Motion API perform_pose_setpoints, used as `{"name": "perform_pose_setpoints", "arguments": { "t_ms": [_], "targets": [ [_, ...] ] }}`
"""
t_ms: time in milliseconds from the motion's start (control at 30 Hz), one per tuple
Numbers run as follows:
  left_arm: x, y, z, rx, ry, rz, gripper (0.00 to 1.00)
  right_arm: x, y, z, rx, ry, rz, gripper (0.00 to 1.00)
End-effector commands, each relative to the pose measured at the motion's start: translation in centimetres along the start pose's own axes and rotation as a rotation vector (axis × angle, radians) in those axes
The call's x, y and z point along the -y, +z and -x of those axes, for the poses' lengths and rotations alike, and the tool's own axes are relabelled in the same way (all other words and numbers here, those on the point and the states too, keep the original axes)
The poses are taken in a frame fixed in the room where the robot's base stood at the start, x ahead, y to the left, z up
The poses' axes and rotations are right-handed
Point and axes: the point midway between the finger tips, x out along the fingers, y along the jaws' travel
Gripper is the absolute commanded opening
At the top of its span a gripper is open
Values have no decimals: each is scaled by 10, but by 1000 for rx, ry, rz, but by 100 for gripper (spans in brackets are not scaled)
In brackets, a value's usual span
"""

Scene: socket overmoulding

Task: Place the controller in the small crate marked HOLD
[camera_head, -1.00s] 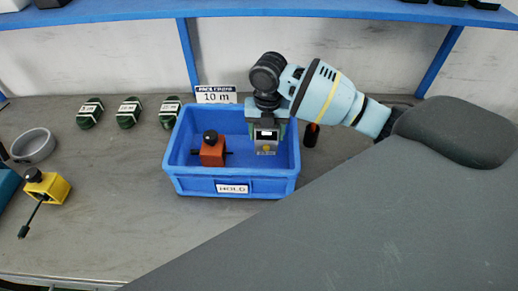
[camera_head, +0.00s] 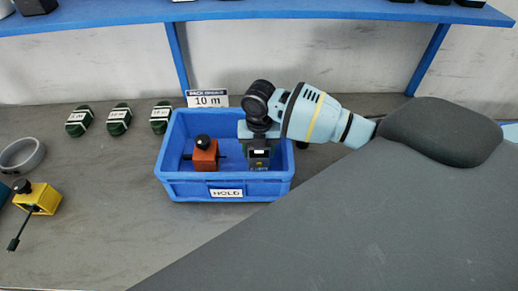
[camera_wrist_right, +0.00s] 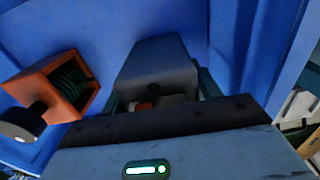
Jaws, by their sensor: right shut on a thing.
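The blue crate marked HOLD (camera_head: 178,190) stands on the bench in the middle of the head view. My right gripper (camera_head: 259,139) points down into its right half and is shut on a dark grey box, the controller (camera_head: 259,160). The controller is inside the crate's walls; I cannot tell whether it touches the floor. In the right wrist view the grey controller (camera_wrist_right: 155,62) sits between the jaws, partly hidden by my gripper. An orange box with a black knob (camera_head: 205,157) lies in the crate's left half, apart from the controller. My left gripper is not in view.
Several green oval pieces (camera_head: 119,119) lie left of the crate, and a "10 m" sign (camera_head: 208,99) stands behind it. A yellow box (camera_head: 38,198) and a grey ring (camera_head: 22,155) are at far left. A blue shelf (camera_head: 260,12) spans above.

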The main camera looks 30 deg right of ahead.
Motion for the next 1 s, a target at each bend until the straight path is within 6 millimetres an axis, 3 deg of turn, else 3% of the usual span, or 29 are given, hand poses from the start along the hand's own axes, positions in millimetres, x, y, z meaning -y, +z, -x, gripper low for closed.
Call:
{"name": "perform_pose_setpoints", "arguments": {
  "t_ms": [100,133,267,667,1000],
  "targets": [
    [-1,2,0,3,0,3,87,0,0,-4,-1,0,0,36],
    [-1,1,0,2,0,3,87,0,0,-3,0,0,0,66],
    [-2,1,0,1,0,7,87,0,0,-3,0,0,0,83],
    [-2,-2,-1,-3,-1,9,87,0,0,5,2,1,0,83],
    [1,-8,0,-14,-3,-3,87,-1,1,66,5,4,1,83]
  ]
}}
